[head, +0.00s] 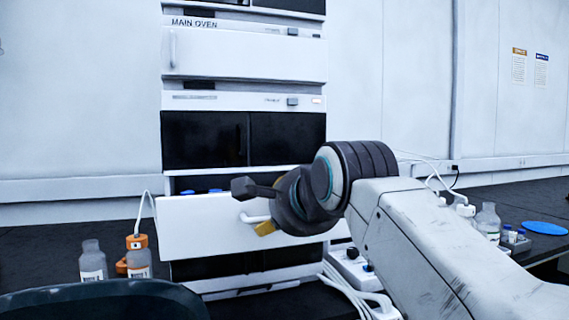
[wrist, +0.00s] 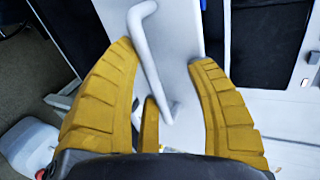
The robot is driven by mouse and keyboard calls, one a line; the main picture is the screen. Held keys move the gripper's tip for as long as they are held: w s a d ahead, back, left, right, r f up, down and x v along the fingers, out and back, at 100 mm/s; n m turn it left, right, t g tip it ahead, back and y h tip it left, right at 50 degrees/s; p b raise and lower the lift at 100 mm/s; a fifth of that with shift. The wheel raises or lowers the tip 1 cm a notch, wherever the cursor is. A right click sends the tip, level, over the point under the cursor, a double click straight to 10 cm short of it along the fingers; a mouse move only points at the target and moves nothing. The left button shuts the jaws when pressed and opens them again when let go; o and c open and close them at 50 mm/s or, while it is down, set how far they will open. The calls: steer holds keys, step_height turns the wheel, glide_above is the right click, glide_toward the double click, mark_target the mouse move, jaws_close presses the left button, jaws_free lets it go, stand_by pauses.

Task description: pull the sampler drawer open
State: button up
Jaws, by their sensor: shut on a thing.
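The sampler drawer (head: 195,226) is a white front panel in the lower part of the stack. It sticks out from the stack, with a dark gap and blue items (head: 188,192) showing above its top edge. Its white bar handle (head: 255,219) is partly hidden by my gripper (head: 263,228). In the wrist view, the handle (wrist: 150,62) runs between the yellow fingers of my gripper (wrist: 166,57), in front of the white drawer panel (wrist: 182,30). My gripper is shut on the handle. The exact finger contact is hard to see.
An orange-capped bottle (head: 138,262) with a tube and a clear bottle (head: 92,262) stand left of the stack. White cables (head: 345,290) lie at the lower right. Bottles (head: 487,219) and a blue disc (head: 545,228) are on the right bench. The main oven (head: 245,55) is above.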

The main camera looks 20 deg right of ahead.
step_height(320, 180, up, 10)
steer(key=s+t, duration=0.2)
steer(key=shift+f+t, duration=0.2)
steer(key=shift+t, duration=0.2)
steer(key=f, duration=0.3)
steer(key=w+f+g, duration=0.1)
steer(key=f, duration=0.1)
steer(key=f+g, duration=0.1)
steer(key=f, duration=0.2)
steer(key=shift+w+f, duration=0.25)
steer(key=shift+f, duration=0.05)
steer(key=s+r, duration=0.1)
steer(key=s, duration=0.7)
steer(key=shift+g, duration=0.3)
steer(key=shift+s, duration=0.15)
